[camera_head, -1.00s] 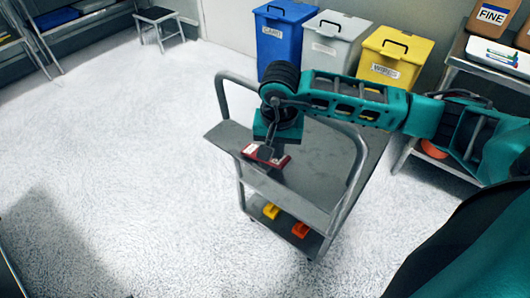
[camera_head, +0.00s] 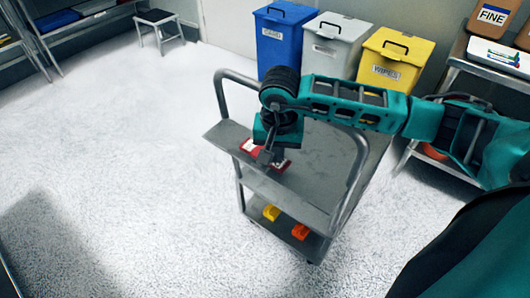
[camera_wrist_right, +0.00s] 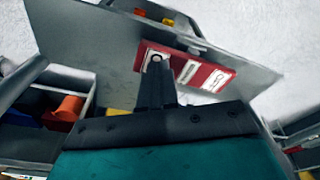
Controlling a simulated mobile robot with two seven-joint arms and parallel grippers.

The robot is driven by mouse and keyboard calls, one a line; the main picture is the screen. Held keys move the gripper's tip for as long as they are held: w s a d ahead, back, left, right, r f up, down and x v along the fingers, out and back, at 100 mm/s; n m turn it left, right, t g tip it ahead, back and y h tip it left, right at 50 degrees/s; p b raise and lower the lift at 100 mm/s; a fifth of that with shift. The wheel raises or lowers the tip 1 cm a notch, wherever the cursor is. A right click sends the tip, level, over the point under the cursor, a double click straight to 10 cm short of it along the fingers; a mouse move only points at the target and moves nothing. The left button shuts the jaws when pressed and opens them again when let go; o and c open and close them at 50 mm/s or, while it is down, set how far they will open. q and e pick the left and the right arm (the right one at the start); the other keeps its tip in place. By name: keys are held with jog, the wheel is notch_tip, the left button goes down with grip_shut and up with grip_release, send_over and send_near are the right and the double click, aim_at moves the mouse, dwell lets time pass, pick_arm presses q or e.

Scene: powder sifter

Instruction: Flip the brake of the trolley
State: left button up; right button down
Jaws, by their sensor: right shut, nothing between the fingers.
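The trolley (camera_head: 330,165) is grey, with a handle at each end and a lower shelf. A red brake unit with white labels (camera_head: 281,166) sits at the near left edge of its top; the red unit also shows in the right wrist view (camera_wrist_right: 214,79). My right gripper (camera_head: 265,156) points down over this unit and hides its middle. In the right wrist view the fingers (camera_wrist_right: 156,62) are together, empty, with their tips over the left end of the unit. I cannot tell whether they touch it, or how the brake's lever is set. My left gripper is out of view.
A yellow block (camera_head: 271,212) and an orange block (camera_head: 300,231) lie on the lower shelf. Blue (camera_head: 272,45), grey (camera_head: 330,50) and yellow (camera_head: 388,62) bins stand behind the trolley. A rack (camera_head: 462,85) stands at right. The floor at left is clear.

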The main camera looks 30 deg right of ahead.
notch_tip(320, 180, up, 7)
jog(key=p, duration=0.4)
dwell(0.6)
dwell(0.3)
